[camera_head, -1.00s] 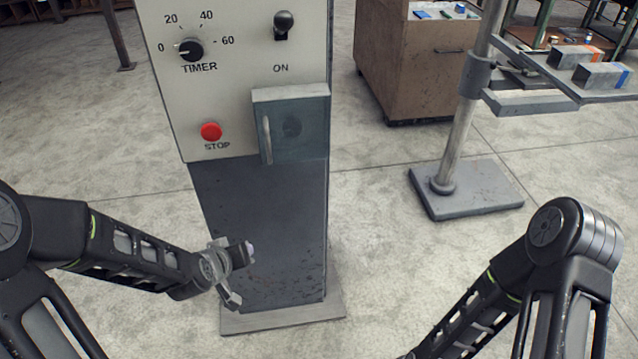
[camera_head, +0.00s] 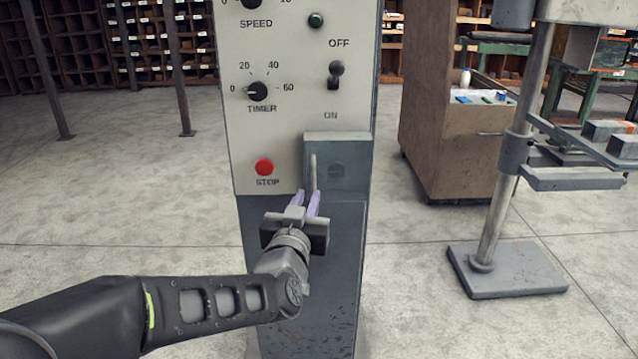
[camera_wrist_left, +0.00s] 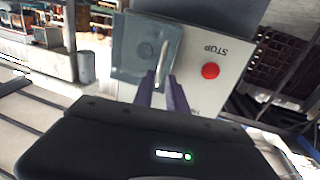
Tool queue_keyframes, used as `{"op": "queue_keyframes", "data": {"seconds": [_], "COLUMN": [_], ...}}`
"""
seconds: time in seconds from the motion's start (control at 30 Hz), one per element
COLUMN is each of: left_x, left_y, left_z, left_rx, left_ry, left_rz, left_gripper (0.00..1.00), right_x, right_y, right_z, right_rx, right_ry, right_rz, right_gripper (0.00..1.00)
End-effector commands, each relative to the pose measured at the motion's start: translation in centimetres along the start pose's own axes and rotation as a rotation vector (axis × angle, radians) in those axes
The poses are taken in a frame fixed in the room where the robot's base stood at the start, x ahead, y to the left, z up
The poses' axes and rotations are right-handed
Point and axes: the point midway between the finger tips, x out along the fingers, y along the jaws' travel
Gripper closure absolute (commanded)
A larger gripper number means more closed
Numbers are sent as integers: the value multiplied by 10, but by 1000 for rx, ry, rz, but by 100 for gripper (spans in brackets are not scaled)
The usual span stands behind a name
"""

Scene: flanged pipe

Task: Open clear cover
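The clear cover (camera_head: 347,160) is a bluish, see-through box on the front of the grey control panel, below the ON label. It is closed, with a dark round shape dimly visible behind it. Its pale upright handle (camera_head: 313,172) is at its left edge. My left gripper (camera_head: 307,193) is open, its two purple fingers pointing at the handle's lower end. In the left wrist view the cover (camera_wrist_left: 133,48) and handle (camera_wrist_left: 163,58) show ahead of the fingers (camera_wrist_left: 161,80), with the handle lined up between the tips. Contact cannot be told. My right gripper is out of view.
A red STOP button (camera_head: 264,167) is left of the cover. The timer knob (camera_head: 257,91) and toggle switch (camera_head: 336,73) are above. A brown cabinet (camera_head: 455,150) and a stand with a square base (camera_head: 508,270) are to the right. Open floor surrounds the panel.

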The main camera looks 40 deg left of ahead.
Motion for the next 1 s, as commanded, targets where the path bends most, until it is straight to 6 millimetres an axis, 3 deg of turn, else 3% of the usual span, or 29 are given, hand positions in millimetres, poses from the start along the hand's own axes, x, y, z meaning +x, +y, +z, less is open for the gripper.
{"op": "queue_keyframes", "data": {"seconds": [0.27,0.7,1.0], "left_x": [13,73,78], "left_y": [0,0,0], "left_z": [1,0,1], "left_rx": [-1,-2,-1], "left_ry": [-2,-2,-1], "left_rz": [1,1,1], "left_gripper": [82,82,82], "right_x": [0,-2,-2], "right_y": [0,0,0], "right_z": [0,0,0], "right_rx": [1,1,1], "right_ry": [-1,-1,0], "right_rz": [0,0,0], "right_gripper": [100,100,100]}}
